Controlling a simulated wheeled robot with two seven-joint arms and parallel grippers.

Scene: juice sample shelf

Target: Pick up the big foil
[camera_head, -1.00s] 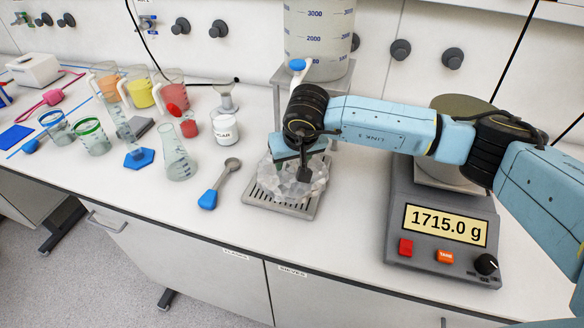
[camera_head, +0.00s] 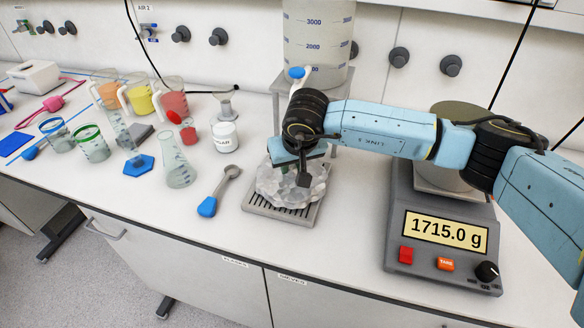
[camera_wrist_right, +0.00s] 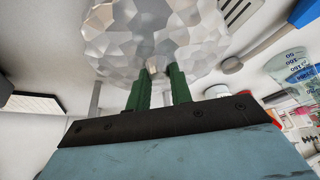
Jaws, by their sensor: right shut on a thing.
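The big foil (camera_head: 290,187) is a crumpled, faceted silvery ball on or just above the slotted grey drip tray (camera_head: 283,211); I cannot tell whether it touches the tray. My right gripper (camera_head: 303,172) comes down over it from above. My left gripper is not in view.
A scale (camera_head: 440,240) reading 1715.0 g stands right of the tray. A large dispenser (camera_head: 318,45) stands behind. A blue-handled spoon (camera_head: 218,192), a flask (camera_head: 177,162) and a white jar (camera_head: 225,136) are to the left. Bare counter lies between tray and scale.

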